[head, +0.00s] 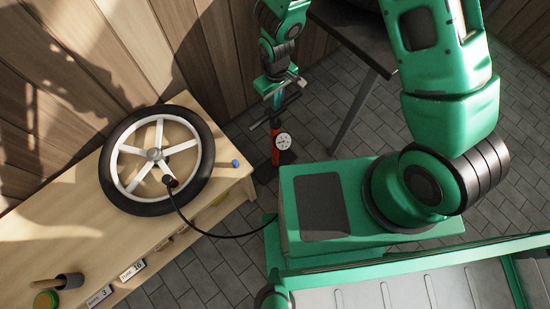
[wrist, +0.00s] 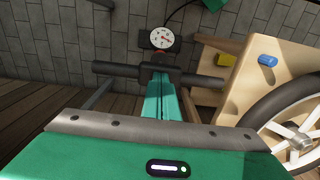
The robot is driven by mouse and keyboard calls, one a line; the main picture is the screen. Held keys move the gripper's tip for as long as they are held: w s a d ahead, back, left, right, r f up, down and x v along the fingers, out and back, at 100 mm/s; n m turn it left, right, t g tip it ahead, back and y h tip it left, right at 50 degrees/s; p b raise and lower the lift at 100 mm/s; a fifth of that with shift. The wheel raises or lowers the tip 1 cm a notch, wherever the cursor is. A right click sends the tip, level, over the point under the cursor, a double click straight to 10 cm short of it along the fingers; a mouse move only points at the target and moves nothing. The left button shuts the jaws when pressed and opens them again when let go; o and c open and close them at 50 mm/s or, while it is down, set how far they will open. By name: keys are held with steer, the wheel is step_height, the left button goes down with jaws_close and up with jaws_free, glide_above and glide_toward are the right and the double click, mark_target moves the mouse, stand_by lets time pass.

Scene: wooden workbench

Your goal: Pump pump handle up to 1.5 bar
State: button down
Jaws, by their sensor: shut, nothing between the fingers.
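The pump stands on the floor beside the bench. Its red body (head: 275,155) shows in the head view, with a round white gauge (head: 283,141). The gauge also shows in the wrist view (wrist: 162,38), with a reddish needle, too small to read. The black crossbar pump handle (wrist: 205,79) lies across the wrist view, and it shows at a slant in the head view (head: 259,124). My gripper (head: 277,98) is right at the handle's middle, with its green fingers (wrist: 160,88) together and nothing held. I cannot tell whether the fingertips touch the handle.
A wheel (head: 111,187) with white spokes lies on the wooden bench (head: 70,222). A black hose (head: 205,232) runs from the wheel towards the floor. A blue knob (head: 235,163) is at the bench end. A wooden wall (head: 150,50) stands behind; tiled floor (head: 335,90) is clear around the pump.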

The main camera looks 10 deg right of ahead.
step_height(320, 180, up, 11)
steer(key=shift+f, duration=0.15)
stand_by(0.4)
stand_by(0.4)
steer(key=s+d+r+m+h, duration=0.1)
steer(key=d+r+m, duration=0.2)
steer(key=d+r, duration=0.7)
steer(key=s+d+r+m, duration=0.1)
steer(key=d+r+m, duration=0.35)
steer(key=d, duration=0.95)
steer(key=s+d+r+m, duration=0.2)
steer(key=s+d+r, duration=0.3)
steer(key=s, duration=0.4)
steer(key=s+d+r+m+y, duration=0.1)
steer(key=s+d+r+m, duration=0.2)
steer(key=s, duration=0.6)
step_height(320, 180, up, 2)
steer(key=d, duration=0.3)
steer(key=shift+s+m, duration=0.35)
